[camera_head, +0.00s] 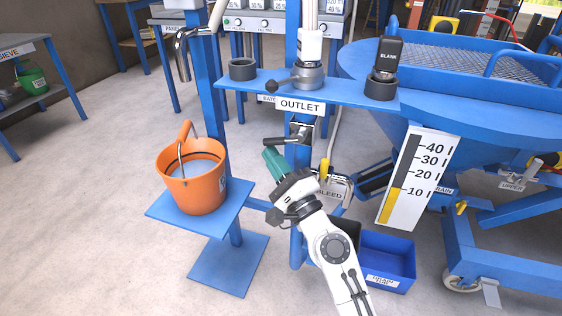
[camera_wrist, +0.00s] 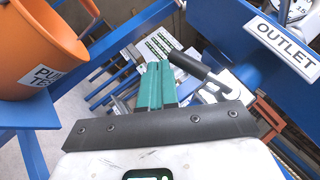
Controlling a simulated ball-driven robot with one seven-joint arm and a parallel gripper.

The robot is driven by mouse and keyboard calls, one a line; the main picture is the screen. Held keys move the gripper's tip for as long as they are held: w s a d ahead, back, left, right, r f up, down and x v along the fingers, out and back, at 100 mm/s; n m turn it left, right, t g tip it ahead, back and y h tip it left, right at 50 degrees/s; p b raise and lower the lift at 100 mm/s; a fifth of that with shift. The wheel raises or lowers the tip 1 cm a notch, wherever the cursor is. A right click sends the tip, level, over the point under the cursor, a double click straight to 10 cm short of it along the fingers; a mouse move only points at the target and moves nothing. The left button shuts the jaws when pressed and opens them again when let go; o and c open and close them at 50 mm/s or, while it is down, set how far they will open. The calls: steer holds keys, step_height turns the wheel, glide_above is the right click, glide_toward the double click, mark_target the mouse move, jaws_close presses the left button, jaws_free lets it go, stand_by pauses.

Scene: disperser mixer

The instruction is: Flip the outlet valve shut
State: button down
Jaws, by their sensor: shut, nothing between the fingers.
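The OUTLET sign (camera_head: 300,106) is on the front edge of a blue shelf, and it also shows in the wrist view (camera_wrist: 284,44). Below it is a grey metal valve (camera_head: 299,131) with a dark lever handle (camera_head: 282,141) sticking out to the left, roughly level. In the wrist view the dark handle (camera_wrist: 188,65) points up and left from the pale valve body (camera_wrist: 228,85). My gripper (camera_head: 268,153) has teal fingers, shut and empty, just below the handle's left end. In the wrist view the fingertips (camera_wrist: 158,66) are left of the handle; I cannot tell whether they touch it.
An orange bucket (camera_head: 196,180) stands on a blue platform (camera_head: 165,213) at left. A BLEED sign (camera_head: 329,191) and yellow handle (camera_head: 324,168) are right of my gripper. A blue bin (camera_head: 388,262) sits below. A blue tank frame (camera_head: 480,225) fills the right. Open floor lies at left.

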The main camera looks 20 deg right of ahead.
steer(key=shift+w+a+r+p, duration=0.35)
steer(key=shift+a+r+p, duration=0.1)
steer(key=shift+r, duration=0.3)
steer(key=shift+a, duration=0.1)
stand_by(0.4)
